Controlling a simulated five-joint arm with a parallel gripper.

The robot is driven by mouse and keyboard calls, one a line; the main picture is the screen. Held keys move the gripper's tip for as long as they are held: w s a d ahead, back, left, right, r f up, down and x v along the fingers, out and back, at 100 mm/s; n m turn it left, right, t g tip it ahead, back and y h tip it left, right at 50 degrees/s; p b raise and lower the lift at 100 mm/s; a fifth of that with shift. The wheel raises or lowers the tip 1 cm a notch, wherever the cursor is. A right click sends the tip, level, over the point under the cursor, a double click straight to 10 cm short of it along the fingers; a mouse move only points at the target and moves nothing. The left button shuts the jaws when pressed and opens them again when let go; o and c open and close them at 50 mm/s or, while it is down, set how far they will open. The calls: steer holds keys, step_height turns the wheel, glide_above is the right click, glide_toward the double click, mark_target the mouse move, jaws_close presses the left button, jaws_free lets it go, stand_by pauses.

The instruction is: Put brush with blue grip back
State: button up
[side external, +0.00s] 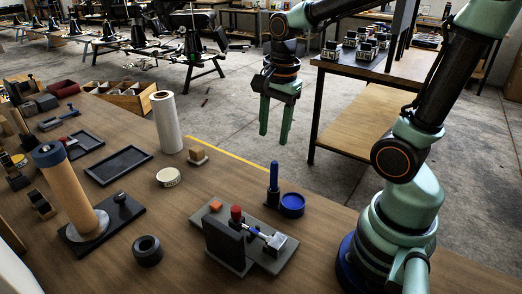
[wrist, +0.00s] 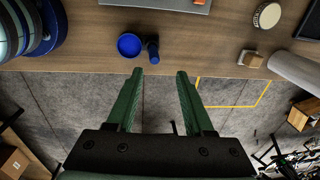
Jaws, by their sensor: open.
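The blue-gripped brush (side external: 273,178) appears to stand upright on the wooden table, near the edge. A round blue holder or dish (side external: 292,205) sits right beside it. In the wrist view, the brush (wrist: 152,50) is just right of the round blue piece (wrist: 130,45). I cannot tell whether the two touch. My gripper (side external: 274,138) is open and empty, with its green fingers pointing down, higher than the brush. In the wrist view, my gripper's fingertips (wrist: 160,73) frame floor just beyond the table edge, close to the brush.
A grey fixture (side external: 262,254) with a red knob and orange block stands in front of the brush. A wooden block (side external: 197,154), a round white tin (side external: 168,177), a white roll (side external: 167,122) and a black tray (side external: 119,165) lie left. Floor shows past the table edge.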

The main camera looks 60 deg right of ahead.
steer(key=a+r+n+t, duration=0.4)
steer(key=n, duration=1.4)
steer(key=shift+s+r, duration=0.3)
steer(key=shift+s, duration=0.15)
steer(key=shift+a, duration=0.1)
